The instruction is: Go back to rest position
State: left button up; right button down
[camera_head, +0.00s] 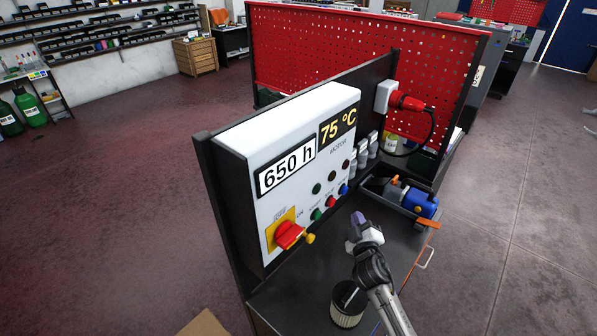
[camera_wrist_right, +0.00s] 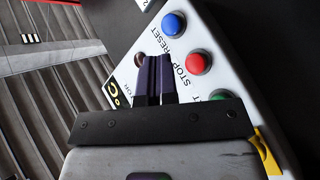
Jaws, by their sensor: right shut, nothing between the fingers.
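My right gripper (camera_head: 358,222) is shut and empty in front of the white control panel (camera_head: 240,143), above the dark bench top. In the right wrist view its two dark fingers (camera_wrist_right: 155,78) lie together, pointing at the panel near the STOP and RESET labels. A red button (camera_wrist_right: 194,63), a blue button (camera_wrist_right: 173,24) and part of a green button (camera_wrist_right: 221,94) show there. The panel reads 650 h and 75 °C. A red rotary switch (camera_head: 288,235) on a yellow plate is at its lower left. My left gripper is not in view.
A black tray (camera_head: 405,203) with a blue motor-like part (camera_head: 419,203) stands right of the gripper. A ribbed cylinder (camera_head: 347,308) stands at the bench front, close to my right arm. A red plug (camera_head: 406,102) with a cable is on the back wall. The floor at right is clear.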

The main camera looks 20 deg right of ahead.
dwell(0.5)
notch_tip(320, 180, down, 2)
jog(key=s+d+m+g+h, duration=0.2)
jog(key=s+d+m+g, duration=0.1)
jog(key=m+g, duration=0.15)
jog(key=s+a+f+g+y, duration=0.2)
jog(key=s+a+g+y, duration=0.45)
jog(key=s+a, duration=1.1)
jog(key=s+a+f+g+y, duration=0.1)
jog(key=s+f, duration=0.2)
jog(key=s, duration=0.3)
jog(key=s+a+f+n+g+y, duration=0.1)
jog(key=s+a+f, duration=0.15)
jog(key=s, duration=0.35)
jog(key=s+a+f+g+y, duration=0.1)
jog(key=s+f, duration=0.2)
jog(key=s, duration=0.3)
notch_tip(320, 180, up, 22)
jog(key=p, duration=2.2)
jog(key=shift+d, duration=0.2)
